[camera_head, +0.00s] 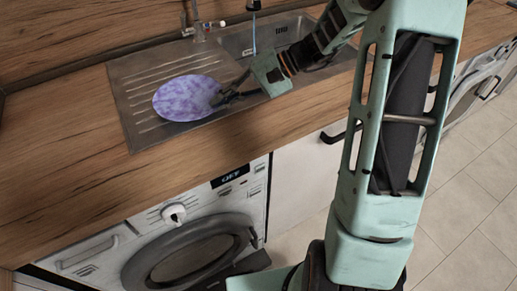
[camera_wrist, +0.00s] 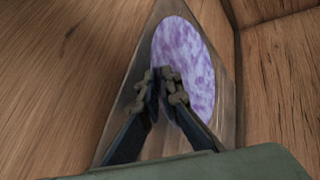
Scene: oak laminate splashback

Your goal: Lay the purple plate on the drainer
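The purple plate (camera_head: 185,98) is a round, mottled purple and white disc over the ridged metal drainer (camera_head: 142,84) of the sink unit. It also shows in the wrist view (camera_wrist: 190,55). My gripper (camera_head: 222,98) is at the plate's right edge in the head view. In the wrist view my gripper's two fingers (camera_wrist: 161,85) are close together with the plate's rim between them, one finger in front of its face. The plate hides part of the ridges. I cannot tell whether its underside touches the drainer.
The sink basin (camera_head: 238,42) lies right of the drainer, with a tap (camera_head: 197,28) behind. Bare wooden worktop (camera_head: 60,140) extends left and in front. A washing machine (camera_head: 190,240) stands below the counter. The wooden splashback (camera_head: 80,30) bounds the back.

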